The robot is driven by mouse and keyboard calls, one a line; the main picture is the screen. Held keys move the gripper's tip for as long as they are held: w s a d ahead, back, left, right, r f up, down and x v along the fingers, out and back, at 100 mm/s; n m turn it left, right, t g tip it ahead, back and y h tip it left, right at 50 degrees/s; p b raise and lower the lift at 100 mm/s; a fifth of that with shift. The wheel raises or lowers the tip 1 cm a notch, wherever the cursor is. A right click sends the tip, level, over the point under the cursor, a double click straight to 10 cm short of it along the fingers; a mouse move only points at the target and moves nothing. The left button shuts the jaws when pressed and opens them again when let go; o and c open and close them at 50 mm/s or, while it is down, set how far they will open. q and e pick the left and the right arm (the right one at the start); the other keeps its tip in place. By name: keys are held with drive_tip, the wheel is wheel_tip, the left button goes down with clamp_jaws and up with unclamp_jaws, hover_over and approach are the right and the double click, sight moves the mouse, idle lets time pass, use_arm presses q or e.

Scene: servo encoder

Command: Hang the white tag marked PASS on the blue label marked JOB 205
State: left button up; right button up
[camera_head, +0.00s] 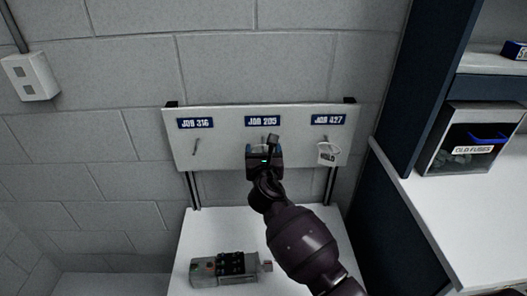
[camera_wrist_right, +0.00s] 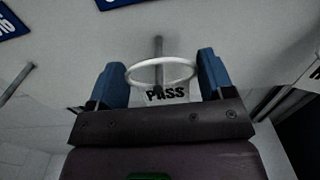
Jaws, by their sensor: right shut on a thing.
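The blue JOB 205 label (camera_head: 263,121) is at the top middle of a white board (camera_head: 228,151), with a peg (camera_wrist_right: 158,47) below it. My right gripper (camera_head: 264,148) is up at the board just under this label. In the right wrist view its blue fingers (camera_wrist_right: 159,78) are shut on the white PASS tag (camera_wrist_right: 168,95), with the tag's white ring (camera_wrist_right: 162,63) between them. The peg overlaps the ring in that view; I cannot tell whether it passes through. My gripper mostly hides the tag in the head view. My left gripper is not in view.
JOB 316 (camera_head: 195,123) has a bare peg (camera_head: 195,147) at left. JOB 427 (camera_head: 328,120) at right carries a white HOLD tag (camera_head: 327,156). A grey device (camera_head: 224,268) lies on the white table (camera_head: 203,232) below. An OLD FUSES bin (camera_head: 468,140) stands at right.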

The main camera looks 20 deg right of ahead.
idle(0.3)
drive_tip(key=o, duration=0.9)
drive_tip(key=s+a+m+y+p, duration=0.25)
drive_tip(key=s+a+m, duration=0.25)
drive_tip(key=s+m, duration=0.5)
drive_tip(key=s+d+f+m+g, duration=0.2)
drive_tip(key=s+d+f+m, duration=0.2)
drive_tip(key=s, duration=0.5)
drive_tip(key=s+d+f+m+g+y, duration=0.1)
drive_tip(key=s+d+f+m, duration=0.3)
drive_tip(key=s+f+m, duration=0.4)
drive_tip(key=s+d+f+m+g+y, duration=0.1)
drive_tip(key=s+d+f+m+g, duration=0.2)
drive_tip(key=s+f+m, duration=0.4)
drive_tip(key=shift+s+d+m+y+b, duration=0.2)
drive_tip(key=shift+s+m, duration=0.45)
drive_tip(key=shift+s, duration=0.7)
drive_tip(key=shift+s+d+m+y+b, duration=0.15)
drive_tip(key=shift+s+m, duration=0.5)
drive_tip(key=shift+s, duration=0.65)
